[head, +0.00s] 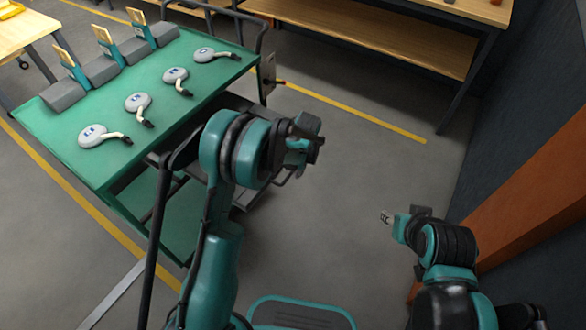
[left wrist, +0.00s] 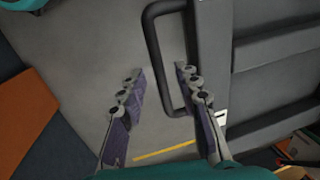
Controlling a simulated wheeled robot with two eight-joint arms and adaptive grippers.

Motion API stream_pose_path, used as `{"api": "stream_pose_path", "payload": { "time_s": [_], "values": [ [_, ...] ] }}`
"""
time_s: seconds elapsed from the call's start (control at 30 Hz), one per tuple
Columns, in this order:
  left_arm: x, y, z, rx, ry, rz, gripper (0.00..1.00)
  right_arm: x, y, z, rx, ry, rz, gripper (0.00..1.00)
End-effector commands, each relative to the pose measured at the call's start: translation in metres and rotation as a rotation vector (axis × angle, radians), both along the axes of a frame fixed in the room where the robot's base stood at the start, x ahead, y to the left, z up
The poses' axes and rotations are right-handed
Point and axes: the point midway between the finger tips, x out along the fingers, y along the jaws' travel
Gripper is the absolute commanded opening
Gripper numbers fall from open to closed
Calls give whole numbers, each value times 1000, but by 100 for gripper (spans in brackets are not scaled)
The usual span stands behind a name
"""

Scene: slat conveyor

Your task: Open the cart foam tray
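The green cart (head: 65,132) stands at the left in the head view. A black U-shaped handle (left wrist: 153,45) on a dark grey front (left wrist: 212,45) shows in the left wrist view. I take this front to be the tray's; the foam itself is not visible. My left gripper (head: 308,146) is beside the cart's near right side, and my arm hides much of that side. In the left wrist view my left gripper (left wrist: 160,76) is open, with the handle's long bar between its fingers in the picture; contact is not clear. My right gripper (head: 388,217) is apart from the cart, its opening too small to judge.
White discs with tubes (head: 137,102) and grey blocks with card holders (head: 103,69) stand on the cart top. A wooden bench (head: 370,40) is at the back. An orange beam (head: 540,185) and dark wall are at the right. The floor between is clear.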

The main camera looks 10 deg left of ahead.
Motion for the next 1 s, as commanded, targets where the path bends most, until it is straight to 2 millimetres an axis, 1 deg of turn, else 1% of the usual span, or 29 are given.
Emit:
{"api": "stream_pose_path", "payload": {
  "time_s": [0.17, 0.27, 0.37, 0.5, 0.6, 0.7, 0.83, 1.0],
  "values": [
    [0, -1, 4, 0, 0, 0, 32, 0, 0, 0, 0, 0, 0, 40],
    [-1, -3, 16, 0, 0, -1, 32, 0, 0, 0, 0, 0, 0, 40],
    [-3, -6, 35, 0, 0, -1, 32, 0, 0, 0, 0, 0, 0, 40],
    [-5, -12, 66, 0, 0, 0, 32, 0, 0, 0, 0, 0, 0, 40],
    [-7, -16, 86, 0, 0, -1, 32, 0, 0, 0, 0, 0, 0, 40],
    [-8, -19, 102, 0, 0, -1, 32, 0, 0, 0, 0, 0, 0, 40],
    [-9, -21, 114, 0, 0, -1, 32, 0, 0, 0, 0, 0, 0, 40],
    [-9, -22, 118, 0, 0, 0, 32, 0, 0, 0, 0, 0, 0, 40]
  ]
}}
